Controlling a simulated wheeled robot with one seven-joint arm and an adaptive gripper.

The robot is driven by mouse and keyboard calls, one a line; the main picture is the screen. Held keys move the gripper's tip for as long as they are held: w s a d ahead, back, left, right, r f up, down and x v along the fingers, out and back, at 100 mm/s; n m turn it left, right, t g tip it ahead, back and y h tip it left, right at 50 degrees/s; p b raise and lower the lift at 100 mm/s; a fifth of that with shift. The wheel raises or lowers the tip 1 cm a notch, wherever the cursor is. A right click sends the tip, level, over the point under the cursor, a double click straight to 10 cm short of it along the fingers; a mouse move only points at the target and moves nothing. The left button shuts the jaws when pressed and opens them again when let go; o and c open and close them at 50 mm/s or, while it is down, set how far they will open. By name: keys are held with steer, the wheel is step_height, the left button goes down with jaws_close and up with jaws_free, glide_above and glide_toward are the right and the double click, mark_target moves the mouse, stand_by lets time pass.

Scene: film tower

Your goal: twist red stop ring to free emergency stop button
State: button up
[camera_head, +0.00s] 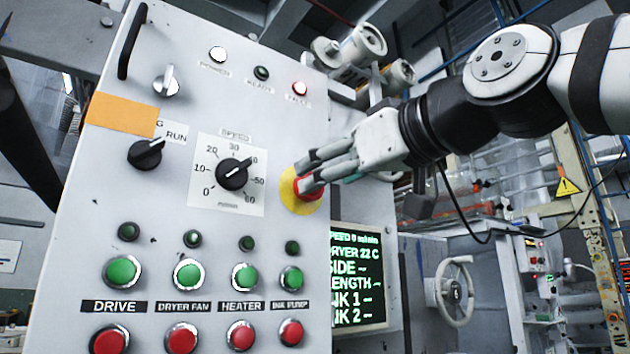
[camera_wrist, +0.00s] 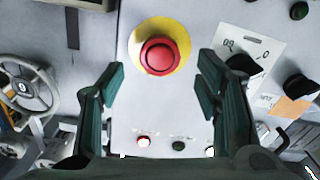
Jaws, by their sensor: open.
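The red emergency stop button (camera_head: 308,188) sits on a round yellow plate (camera_head: 290,203) at the right edge of the grey control panel (camera_head: 250,95). In the wrist view the red button (camera_wrist: 159,57) and its ring show whole on the yellow plate (camera_wrist: 137,45), above the space between my fingers. My gripper (camera_head: 312,170) is open and empty, with its fingertips at the button in the head view and partly covering it. In the wrist view my gripper (camera_wrist: 160,80) has one finger on each side of the button, with a gap on both sides. I cannot tell its exact distance from the panel.
A speed dial (camera_head: 232,175) is left of the button. Green buttons (camera_head: 188,272) and red buttons (camera_head: 181,339) line the lower panel. A lit text screen (camera_head: 358,279) and a handwheel (camera_head: 455,291) are at the lower right. A dark handle (camera_head: 131,40) juts out at upper left.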

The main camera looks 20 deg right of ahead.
steer(key=shift+w+a, duration=0.25)
steer(key=shift+w, duration=0.9)
steer(key=shift+w+a, duration=0.2)
steer(key=shift+w, duration=0.95)
steer(key=c, duration=1.2)
